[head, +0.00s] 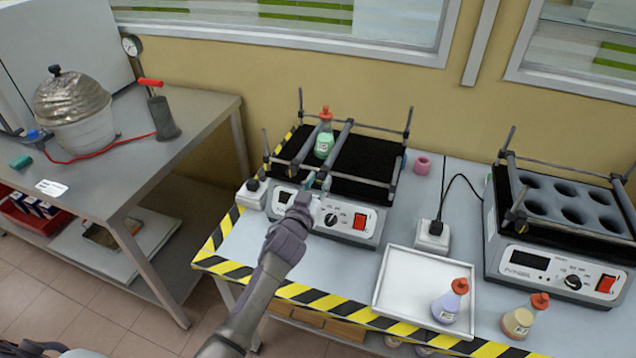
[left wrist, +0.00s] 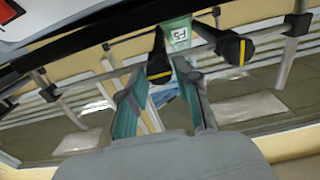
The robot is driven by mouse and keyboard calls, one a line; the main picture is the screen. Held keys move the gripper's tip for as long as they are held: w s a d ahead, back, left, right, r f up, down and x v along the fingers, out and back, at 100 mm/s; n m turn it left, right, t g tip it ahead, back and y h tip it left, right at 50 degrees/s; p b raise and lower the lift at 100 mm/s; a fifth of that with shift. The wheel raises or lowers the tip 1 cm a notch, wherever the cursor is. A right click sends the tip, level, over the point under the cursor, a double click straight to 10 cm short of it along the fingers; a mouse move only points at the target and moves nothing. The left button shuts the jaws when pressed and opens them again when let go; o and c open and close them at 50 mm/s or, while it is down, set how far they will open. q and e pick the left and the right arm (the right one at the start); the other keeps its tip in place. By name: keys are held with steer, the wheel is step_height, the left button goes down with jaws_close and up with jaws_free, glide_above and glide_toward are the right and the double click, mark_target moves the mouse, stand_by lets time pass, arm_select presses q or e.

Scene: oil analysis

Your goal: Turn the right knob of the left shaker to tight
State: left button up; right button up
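The left shaker (head: 346,222) stands on the striped-edge table, with a green bottle (head: 323,145) with a red cap between its clamp bars. The green bottle also shows in the left wrist view (left wrist: 178,34). My right gripper is not in view.
A white tray (head: 392,284) holding a purple bottle (head: 450,301) lies right of my left arm. A yellow bottle (head: 524,316) stands beside it. A second shaker (head: 560,268) is at the right. White adapters (head: 432,236) flank the left shaker. A metal bench (head: 110,168) is at the left.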

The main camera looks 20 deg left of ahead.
arm_select(q)
jaws_close()
steer(key=shift+m, duration=0.3)
steer(key=m, duration=0.2)
steer(key=shift+m, duration=0.3)
steer(key=m+b, duration=0.1)
steer(key=m, duration=0.3)
steer(key=shift+d+f, duration=0.1)
steer(key=m, duration=0.6)
steer(key=shift+b, duration=0.35)
steer(key=m, duration=0.4)
steer(key=shift+f+m, duration=0.1)
steer(key=shift+m, duration=0.2)
